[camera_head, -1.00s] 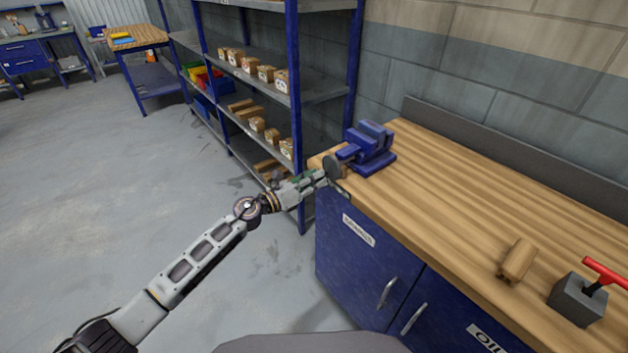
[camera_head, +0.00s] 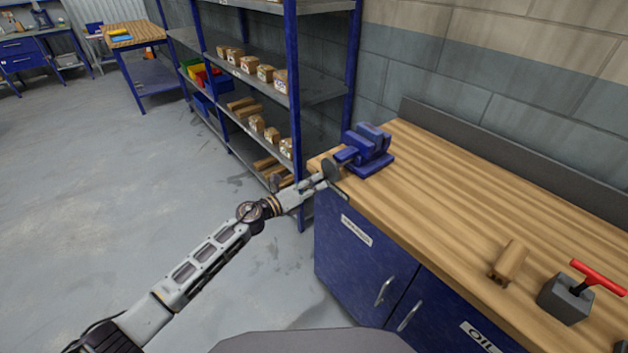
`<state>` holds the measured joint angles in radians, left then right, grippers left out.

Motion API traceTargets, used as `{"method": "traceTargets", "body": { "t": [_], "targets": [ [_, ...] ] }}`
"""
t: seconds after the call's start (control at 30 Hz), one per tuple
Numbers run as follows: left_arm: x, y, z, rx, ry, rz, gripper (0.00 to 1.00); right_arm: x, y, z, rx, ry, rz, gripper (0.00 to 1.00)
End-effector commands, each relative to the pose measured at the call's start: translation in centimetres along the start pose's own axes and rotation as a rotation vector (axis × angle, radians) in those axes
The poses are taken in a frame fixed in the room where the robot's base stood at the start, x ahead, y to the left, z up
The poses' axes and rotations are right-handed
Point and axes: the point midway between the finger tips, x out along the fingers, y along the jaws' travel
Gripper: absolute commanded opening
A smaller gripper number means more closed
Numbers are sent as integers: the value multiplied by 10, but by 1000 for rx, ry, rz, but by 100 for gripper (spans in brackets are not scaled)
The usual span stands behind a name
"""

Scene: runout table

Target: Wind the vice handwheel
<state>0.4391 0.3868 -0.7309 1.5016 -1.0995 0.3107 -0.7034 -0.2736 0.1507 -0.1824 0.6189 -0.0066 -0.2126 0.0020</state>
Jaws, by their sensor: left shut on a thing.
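The blue vice (camera_head: 367,150) stands on the left end of the wooden workbench (camera_head: 450,190). Its dark grey round handwheel (camera_head: 331,169) faces left, at the bench's end edge. My left gripper (camera_head: 322,180) reaches in from the lower left and is shut at the handwheel's rim. The fingertips are small and partly merge with the wheel in the picture. My right gripper is not in view.
A wooden block (camera_head: 509,262) and a grey block with a red T-handle (camera_head: 568,297) are on the bench at the right. A blue shelf rack (camera_head: 292,100) with boxes stands close behind my left arm. The bench between is clear.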

Motion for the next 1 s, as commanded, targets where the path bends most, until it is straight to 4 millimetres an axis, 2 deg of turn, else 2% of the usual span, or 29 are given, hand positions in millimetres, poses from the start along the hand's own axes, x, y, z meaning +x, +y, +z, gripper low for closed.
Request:
{"method": "traceTargets", "body": {
  "t": [0.43, 1.0],
  "targets": [
    [0, -1, 0, -28, 0, -1, 0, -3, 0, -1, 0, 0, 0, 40],
    [0, -7, -6, -299, 1, -1, 0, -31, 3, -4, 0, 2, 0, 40]
  ]
}}
